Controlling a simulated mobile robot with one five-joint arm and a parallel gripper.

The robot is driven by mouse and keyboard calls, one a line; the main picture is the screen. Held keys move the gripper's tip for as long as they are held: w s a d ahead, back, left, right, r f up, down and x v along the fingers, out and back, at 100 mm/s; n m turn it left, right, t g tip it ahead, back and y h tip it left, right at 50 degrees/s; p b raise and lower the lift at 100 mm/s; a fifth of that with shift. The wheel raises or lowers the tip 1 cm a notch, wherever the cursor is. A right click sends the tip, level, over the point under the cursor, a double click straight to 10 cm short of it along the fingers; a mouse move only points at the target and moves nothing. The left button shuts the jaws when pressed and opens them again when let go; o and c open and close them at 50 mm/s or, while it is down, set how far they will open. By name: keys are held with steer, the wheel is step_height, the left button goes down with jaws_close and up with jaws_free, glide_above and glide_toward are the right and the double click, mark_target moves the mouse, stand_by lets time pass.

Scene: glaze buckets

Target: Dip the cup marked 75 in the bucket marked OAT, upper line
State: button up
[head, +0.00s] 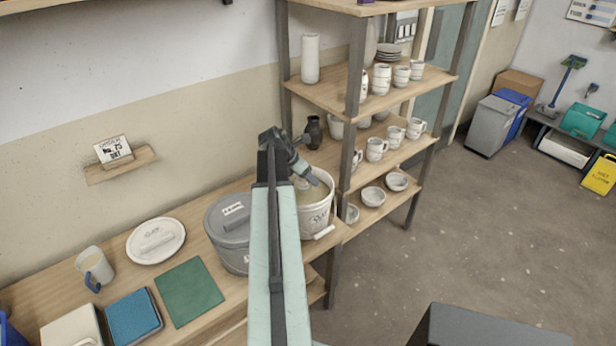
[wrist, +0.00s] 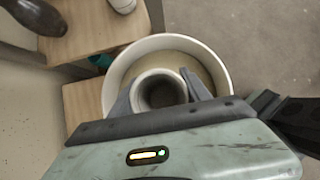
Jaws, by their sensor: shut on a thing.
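My gripper (head: 308,177) is over the open white bucket (head: 318,216), which stands on the bench at its right end. The bucket's mark is too small to read surely. In the wrist view my gripper (wrist: 158,98) is shut on a pale cup (wrist: 160,76), with one finger on each side. The cup's dark mouth faces the camera. The bucket's rim (wrist: 219,70) surrounds the cup, with beige glaze (wrist: 200,60) behind it. I cannot tell whether the cup touches the glaze. The cup's number is hidden. A card (head: 113,150) on the wall shelf reads 75 and OAT.
A grey lidded bucket (head: 229,232) stands just left of the white one. Shelves (head: 357,75) with cups and bowls stand close on the right.

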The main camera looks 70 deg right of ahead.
steer(key=shift+f+b, duration=0.8)
steer(key=shift+f, duration=0.35)
step_height(320, 180, down, 5)
steer(key=b, duration=0.4)
steer(key=shift+r+b, duration=0.15)
steer(key=shift+b, duration=0.15)
steer(key=shift+f+b, duration=0.7)
steer(key=shift+b, duration=0.05)
steer(key=shift+f, duration=0.25)
steer(key=shift+r, duration=0.1)
stand_by(1.0)
step_height(320, 180, up, 7)
steer(key=p, duration=0.6)
steer(key=shift+p, duration=0.4)
steer(key=shift+r, duration=0.1)
stand_by(1.0)
